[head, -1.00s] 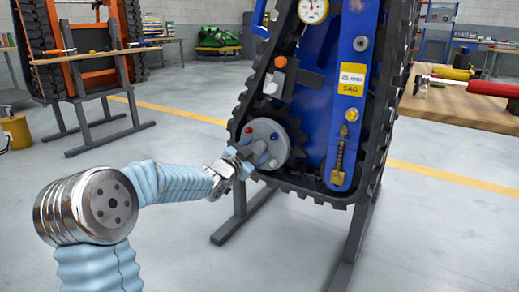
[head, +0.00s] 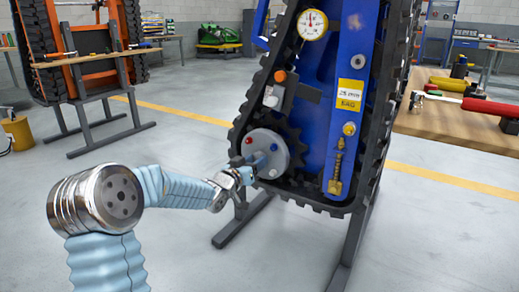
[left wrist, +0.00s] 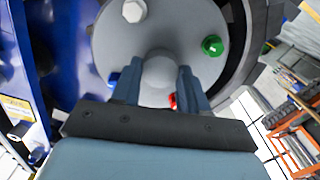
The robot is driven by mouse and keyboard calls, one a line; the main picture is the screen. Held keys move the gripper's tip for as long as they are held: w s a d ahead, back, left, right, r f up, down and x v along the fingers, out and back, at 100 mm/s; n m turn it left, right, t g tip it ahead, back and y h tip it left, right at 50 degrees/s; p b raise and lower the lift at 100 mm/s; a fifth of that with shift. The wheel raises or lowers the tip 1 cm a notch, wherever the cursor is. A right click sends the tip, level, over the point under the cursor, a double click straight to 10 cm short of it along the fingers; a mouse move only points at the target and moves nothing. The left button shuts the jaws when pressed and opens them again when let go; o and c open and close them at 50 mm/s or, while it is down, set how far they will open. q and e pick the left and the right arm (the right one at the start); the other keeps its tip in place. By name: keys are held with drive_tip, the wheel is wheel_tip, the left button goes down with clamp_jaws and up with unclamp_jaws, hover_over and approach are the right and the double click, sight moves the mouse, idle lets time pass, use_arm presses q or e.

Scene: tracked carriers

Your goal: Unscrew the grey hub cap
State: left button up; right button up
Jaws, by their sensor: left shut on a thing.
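The grey hub cap (head: 255,152) is a round disc low on the blue track carrier (head: 318,130). Red and blue studs show on its face in the head view. In the left wrist view the cap (left wrist: 115,48) also bears a pale bolt and a green stud, with a grey round knob (left wrist: 158,82) at its centre. My left gripper (head: 262,163) reaches the cap from the lower left. In the left wrist view its two blue fingers (left wrist: 158,88) stand on either side of the knob, shut on it. The fingers partly hide the red and blue studs. My right gripper does not show.
A black toothed track (head: 243,95) surrounds the carrier, which stands on dark legs (head: 357,240). A wooden bench (head: 450,120) with tools stands at the right. An orange carrier (head: 90,50) stands at the back left. The floor at the front is clear.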

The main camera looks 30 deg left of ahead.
use_arm(q)
drive_tip(key=shift+n, duration=0.6)
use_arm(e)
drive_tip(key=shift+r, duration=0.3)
use_arm(q)
drive_tip(key=n+p, duration=0.1)
drive_tip(key=n, duration=0.1)
drive_tip(key=n+p, duration=0.2)
drive_tip(key=n, duration=0.1)
drive_tip(key=n+p, duration=0.2)
drive_tip(key=n, duration=0.1)
drive_tip(key=shift+r, duration=0.3)
drive_tip(key=shift+f+n+p, duration=0.1)
drive_tip(key=shift+n+p, duration=0.2)
drive_tip(key=shift+n, duration=0.3)
drive_tip(key=shift+f+n, duration=0.15)
drive_tip(key=shift+n, duration=0.15)
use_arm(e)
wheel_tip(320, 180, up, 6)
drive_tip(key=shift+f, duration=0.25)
